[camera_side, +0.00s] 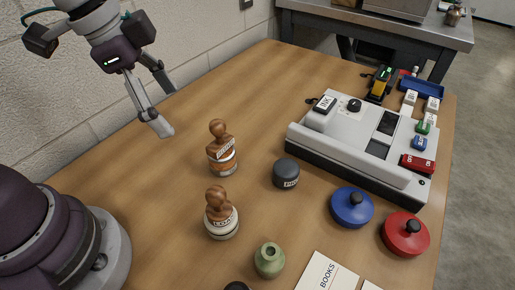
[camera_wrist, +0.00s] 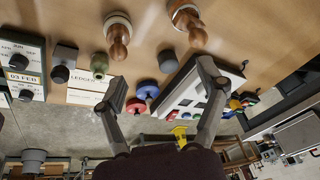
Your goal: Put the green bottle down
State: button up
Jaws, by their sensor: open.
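The green bottle (camera_side: 269,261) stands upright on the wooden table near the front edge of the side view. In the wrist view it (camera_wrist: 100,64) shows upside down at upper left, beside a white card. My gripper (camera_side: 168,112) is in the air above the table at upper left of the side view, well apart from the bottle. Its two fingers also show spread wide in the wrist view (camera_wrist: 160,100), with nothing between them.
Two wooden-handled stamps (camera_side: 222,148) (camera_side: 220,213) stand between my gripper and the bottle. A dark round pot (camera_side: 286,173), a blue lidded disc (camera_side: 351,207) and a red one (camera_side: 405,234) stand to the right. A grey machine (camera_side: 350,150) fills the back right. Bare wood lies at left.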

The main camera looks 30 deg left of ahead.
jog(key=s+a+r+n+t+y, duration=0.1)
jog(key=s+a+n+t, duration=0.1)
jog(key=a+n, duration=0.4)
jog(key=s+n, duration=0.1)
jog(key=n, duration=0.2)
jog(key=shift+s+a+r+y, duration=0.3)
jog(key=shift+s+a+r, duration=0.05)
jog(key=shift+a, duration=0.05)
